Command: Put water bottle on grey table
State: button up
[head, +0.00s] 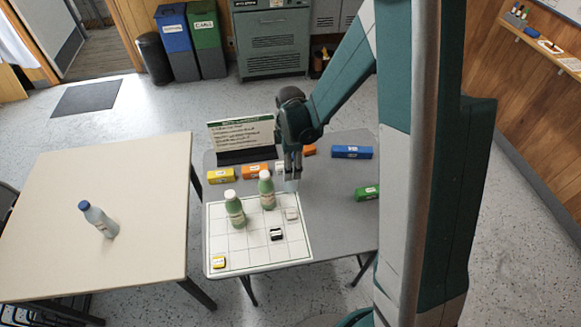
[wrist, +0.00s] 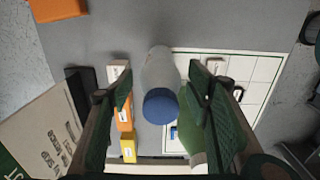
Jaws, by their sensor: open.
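My gripper (head: 291,176) is over the grey table (head: 335,210), fingers pointing down and apart. In the wrist view, my open gripper (wrist: 160,85) has a clear water bottle (wrist: 159,70) with a blue cap between its fingers. The bottle appears upright beside the white grid board; I cannot tell whether a finger touches it. In the head view only a pale part of this bottle (head: 291,185) shows below the fingers; the rest is hidden. Another blue-capped bottle (head: 98,220) stands upright on the beige table (head: 135,165) at left.
Two green bottles (head: 235,208) (head: 267,190) stand on the grid board (head: 255,255), close to my gripper. Orange (head: 255,171), yellow (head: 221,176), blue (head: 351,152) and green (head: 367,192) boxes lie around it. A sign (head: 241,138) stands at the back edge. The grey table's front right is clear.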

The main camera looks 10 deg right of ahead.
notch_tip(320, 180, up, 11)
jog(key=shift+f+p, duration=0.15)
jog(key=shift+p, duration=0.3)
dwell(0.8)
jog(key=shift+s+d+r, duration=0.15)
jog(key=shift+s+r, duration=0.1)
jog(key=shift+r, duration=0.2)
jog(key=s+d+r+m+t, duration=0.35)
jog(key=s+r+m, duration=0.5)
jog(key=r, duration=0.45)
jog(key=s+d+r+m+t, duration=0.2)
jog(key=s+r+m, duration=0.1)
jog(key=s, duration=0.4)
jog(key=s+d+r+m+t, duration=0.1)
jog(key=s+d+r+m, duration=0.2)
jog(key=s+m, duration=0.3)
jog(key=shift+s+t, duration=0.35)
jog(key=shift+s, duration=0.3)
